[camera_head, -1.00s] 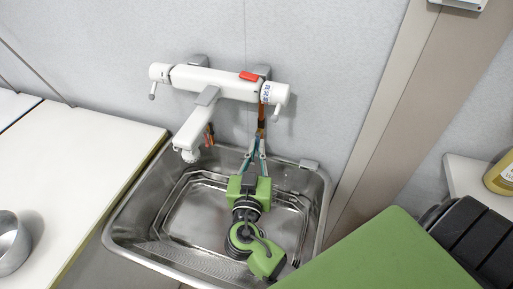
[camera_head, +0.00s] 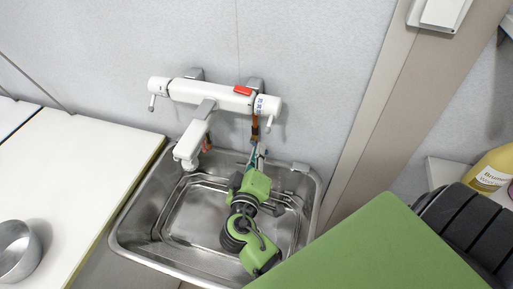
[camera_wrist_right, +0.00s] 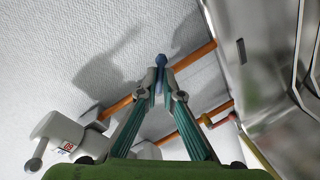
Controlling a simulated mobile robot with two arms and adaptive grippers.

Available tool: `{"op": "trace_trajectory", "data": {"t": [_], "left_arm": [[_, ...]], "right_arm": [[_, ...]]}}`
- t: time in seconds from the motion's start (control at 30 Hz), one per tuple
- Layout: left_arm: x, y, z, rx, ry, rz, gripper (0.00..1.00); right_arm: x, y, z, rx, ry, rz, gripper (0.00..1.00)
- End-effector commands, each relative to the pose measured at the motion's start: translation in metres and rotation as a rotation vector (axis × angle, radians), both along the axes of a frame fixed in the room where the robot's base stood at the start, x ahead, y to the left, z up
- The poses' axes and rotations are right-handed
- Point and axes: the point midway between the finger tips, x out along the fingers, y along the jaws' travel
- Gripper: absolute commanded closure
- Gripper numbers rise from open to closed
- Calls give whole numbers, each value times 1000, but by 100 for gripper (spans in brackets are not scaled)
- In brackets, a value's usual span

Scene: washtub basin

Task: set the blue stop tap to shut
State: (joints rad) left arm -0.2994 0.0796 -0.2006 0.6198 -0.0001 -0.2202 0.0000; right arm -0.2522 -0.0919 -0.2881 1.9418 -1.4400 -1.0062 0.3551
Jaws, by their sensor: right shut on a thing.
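The blue stop tap (camera_wrist_right: 161,61) shows in the right wrist view as a small blue handle at the fingertips, in front of a copper pipe (camera_wrist_right: 201,53). The handle slants across the pipe's line in this view; its exact angle is hard to tell. My right gripper (camera_wrist_right: 160,78) is shut on the handle, with one finger on each side. In the head view my right gripper (camera_head: 257,153) reaches up from the basin to below the white mixer's right end. There the fingers hide the blue tap. My left gripper is not in view.
The white mixer (camera_head: 222,96) with a red button is on the wall, its spout over the steel basin (camera_head: 145,250). A second copper pipe (camera_wrist_right: 185,122) runs close by in the wrist view. A white counter (camera_head: 70,175) with a metal bowl (camera_head: 18,250) is at left.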

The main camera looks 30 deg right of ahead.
Motion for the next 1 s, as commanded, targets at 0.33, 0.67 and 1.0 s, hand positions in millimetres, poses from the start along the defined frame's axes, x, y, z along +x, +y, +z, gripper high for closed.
{"op": "trace_trajectory", "data": {"t": [0.33,0.67,1.0], "left_arm": [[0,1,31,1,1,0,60],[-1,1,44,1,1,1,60],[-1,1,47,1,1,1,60]], "right_arm": [[-1,-1,12,-197,220,1,100],[-2,-1,14,-309,346,1,100],[-1,-1,14,-344,383,1,100]]}}
